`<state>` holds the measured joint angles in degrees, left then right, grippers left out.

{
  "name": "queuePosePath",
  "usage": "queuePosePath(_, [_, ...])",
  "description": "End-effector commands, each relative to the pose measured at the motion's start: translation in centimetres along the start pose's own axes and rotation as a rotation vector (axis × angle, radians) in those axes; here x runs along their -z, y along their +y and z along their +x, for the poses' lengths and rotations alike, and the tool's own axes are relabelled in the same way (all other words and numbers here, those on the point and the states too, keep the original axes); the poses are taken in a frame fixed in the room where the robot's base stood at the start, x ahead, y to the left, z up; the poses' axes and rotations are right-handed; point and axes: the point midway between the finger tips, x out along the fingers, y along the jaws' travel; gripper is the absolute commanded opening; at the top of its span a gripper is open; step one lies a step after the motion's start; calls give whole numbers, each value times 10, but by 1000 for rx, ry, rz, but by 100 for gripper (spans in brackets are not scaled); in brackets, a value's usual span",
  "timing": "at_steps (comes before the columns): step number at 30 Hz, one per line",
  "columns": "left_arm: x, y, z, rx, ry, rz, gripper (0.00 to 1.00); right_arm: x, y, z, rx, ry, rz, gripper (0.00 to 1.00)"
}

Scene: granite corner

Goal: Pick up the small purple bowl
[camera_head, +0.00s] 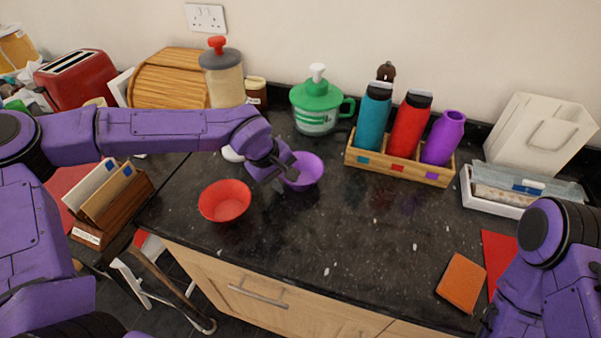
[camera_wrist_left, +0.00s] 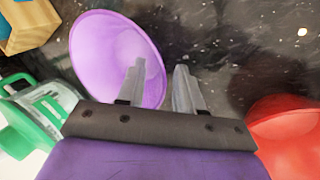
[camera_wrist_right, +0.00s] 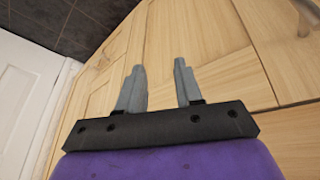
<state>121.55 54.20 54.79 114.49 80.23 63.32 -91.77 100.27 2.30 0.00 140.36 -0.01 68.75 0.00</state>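The small purple bowl (camera_head: 307,170) stands upright on the dark granite counter, right of the red bowl (camera_head: 225,201). My left gripper (camera_head: 270,183) is at the bowl's left rim, with its fingers apart. In the left wrist view the purple bowl (camera_wrist_left: 105,50) is at the upper left; one finger overlaps its inside and the other lies outside the rim, with the left gripper (camera_wrist_left: 160,75) open. I cannot tell whether a finger touches the rim. My right gripper (camera_wrist_right: 158,75) is open and empty in front of the wooden cabinet doors; its fingertips are hidden in the head view.
A wooden rack (camera_head: 398,170) holds teal, red and purple bottles. A green-lidded jug (camera_head: 317,106) stands behind the purple bowl. The red bowl is close to my left gripper on its left. The counter in front of the rack is clear up to the orange square (camera_head: 462,283).

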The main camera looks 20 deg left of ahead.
Motion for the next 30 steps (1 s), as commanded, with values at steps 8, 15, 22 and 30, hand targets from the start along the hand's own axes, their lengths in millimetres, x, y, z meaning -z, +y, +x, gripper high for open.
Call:
queuePosePath(8, [0, 0, 0, -1, 1, 0, 6, 0, 0, 0, 0, 0, 0, 35])
queuePosePath(15, [0, 0, 0, -1, 1, 0, 0, 0, 0, 0, 0, 0, 0, 35])
queuePosePath(22, [0, 1, -2, 0, 1, 0, 0, 0, 0, 0, 0, 0, 0, 35])
queuePosePath(30, [-6, 14, -38, -7, 4, 4, 0, -2, 0, 5, 0, 0, 0, 35])
